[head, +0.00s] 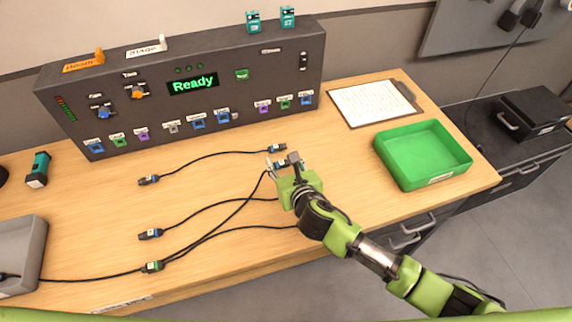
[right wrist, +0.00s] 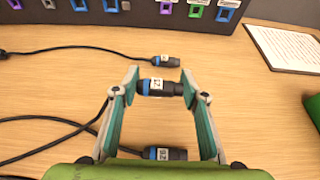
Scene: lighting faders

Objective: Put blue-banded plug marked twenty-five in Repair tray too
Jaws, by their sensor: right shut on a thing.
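My right gripper (head: 282,165) is over the table in front of the console. In the right wrist view its two fingers are shut on a dark plug with a blue band (right wrist: 153,87). The plug lies crosswise between the fingertips and has a small white label; I cannot read its number surely. Another blue-banded plug (right wrist: 168,61) lies beyond it, and a third (right wrist: 160,153) is nearer, between the fingers' bases. A green tray (head: 424,183) stands at the right and a grey tray (head: 32,258) at the left edge; I cannot read their labels. My left gripper is not in view.
The console (head: 200,85) with a "Ready" display stands along the back. Other plugs (head: 150,235) and a green-banded plug (head: 153,267) lie at left with cables. A clipboard (head: 372,102) lies behind the green tray. The table between gripper and green tray is clear.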

